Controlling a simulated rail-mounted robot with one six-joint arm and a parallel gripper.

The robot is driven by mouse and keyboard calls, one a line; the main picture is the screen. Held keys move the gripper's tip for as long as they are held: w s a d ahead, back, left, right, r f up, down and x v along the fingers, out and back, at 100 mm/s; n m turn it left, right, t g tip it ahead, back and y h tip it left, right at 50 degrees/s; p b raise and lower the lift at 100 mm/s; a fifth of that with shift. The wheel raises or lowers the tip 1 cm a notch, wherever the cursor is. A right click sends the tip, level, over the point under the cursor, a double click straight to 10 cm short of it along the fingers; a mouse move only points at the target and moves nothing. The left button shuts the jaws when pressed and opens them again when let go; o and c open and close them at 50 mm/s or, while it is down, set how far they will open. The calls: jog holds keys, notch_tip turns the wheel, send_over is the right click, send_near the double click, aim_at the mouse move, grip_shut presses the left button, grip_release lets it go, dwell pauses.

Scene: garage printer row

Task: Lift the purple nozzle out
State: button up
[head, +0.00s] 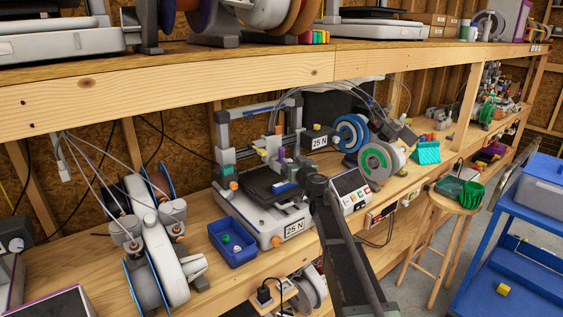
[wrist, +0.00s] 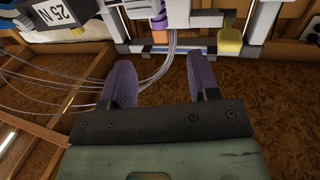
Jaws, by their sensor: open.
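A white 3D printer (head: 262,222) stands on the bench, marked 25 N. In the wrist view an orange part with a purple piece (wrist: 158,8) above it shows at the top, in front of the printer's frame. I cannot tell for sure whether this purple piece is the nozzle. My gripper (wrist: 162,82) has two purple-padded fingers set wide apart with nothing between them but pale tubes behind. The orange part lies beyond the fingertips, apart from them. In the head view my gripper (head: 282,156) is in front of the printer's upright frame, and my arm hides part of the printer.
A blue bin (head: 232,238) with small parts stands left of the printer. A yellow part (wrist: 230,36) sits on the frame right of the fingers. Pale tubes loop behind the gripper. Spools (head: 376,161) stand to the right, and a shelf edge (head: 300,68) runs above.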

aim_at(283, 152)
jog(key=x, duration=1)
jog(key=shift+w+d+f, duration=0.1)
jog(key=shift+f, duration=0.15)
jog(key=shift+c, duration=0.2)
grip_shut()
